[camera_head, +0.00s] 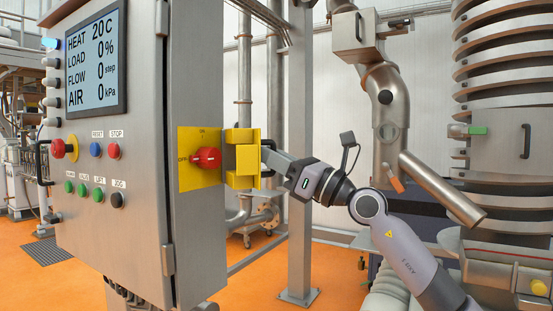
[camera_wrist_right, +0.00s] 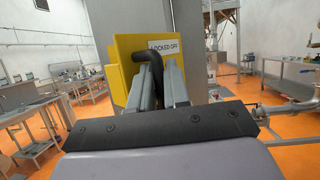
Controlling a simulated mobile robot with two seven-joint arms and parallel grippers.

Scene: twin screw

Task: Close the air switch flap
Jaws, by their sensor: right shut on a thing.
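The yellow air switch flap (camera_head: 243,181) stands open at the right edge of the yellow switch plate (camera_head: 208,180) on the cabinet's side. The red rotary switch (camera_head: 206,158) on that plate is uncovered, its pointer toward the OFF mark. In the wrist view the flap (camera_wrist_right: 123,66) shows a white "LOCKED OFF" label and a dark curved handle (camera_wrist_right: 149,56). My right gripper (camera_head: 266,153) is at the flap's outer face. In the wrist view its fingers (camera_wrist_right: 160,75) are shut on the handle; the grip point is partly hidden. My left gripper is not in view.
The grey control cabinet (camera_head: 195,70) with a display and several buttons fills the left. A steel post (camera_head: 300,230) stands behind my right gripper. Pipes and a ribbed column (camera_head: 500,60) are at the right. Orange floor is open below the flap.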

